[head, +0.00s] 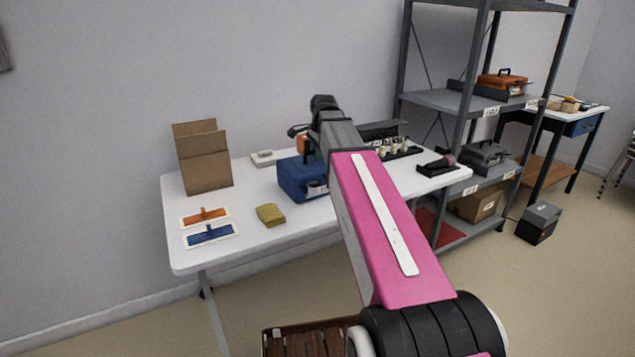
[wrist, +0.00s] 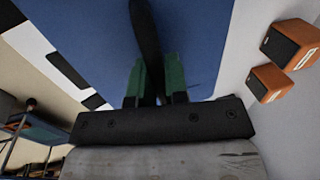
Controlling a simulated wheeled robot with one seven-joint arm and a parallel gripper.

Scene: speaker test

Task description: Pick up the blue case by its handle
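The blue case (head: 298,180) stands on the white table, partly hidden behind my arm in the head view. In the wrist view its blue top (wrist: 85,35) fills much of the picture. Its dark handle (wrist: 146,35) runs between the green fingers of my gripper (wrist: 157,85). The fingers are close together, with the handle filling the narrow gap, so the gripper looks shut on it.
The white table (head: 245,252) holds a cardboard file holder (head: 205,165), a folded olive cloth (head: 270,214) and orange and blue flat tools (head: 208,236) on the left. A dark rack of small bottles (head: 400,150) is to the right of my arm. Grey shelving (head: 440,100) stands behind.

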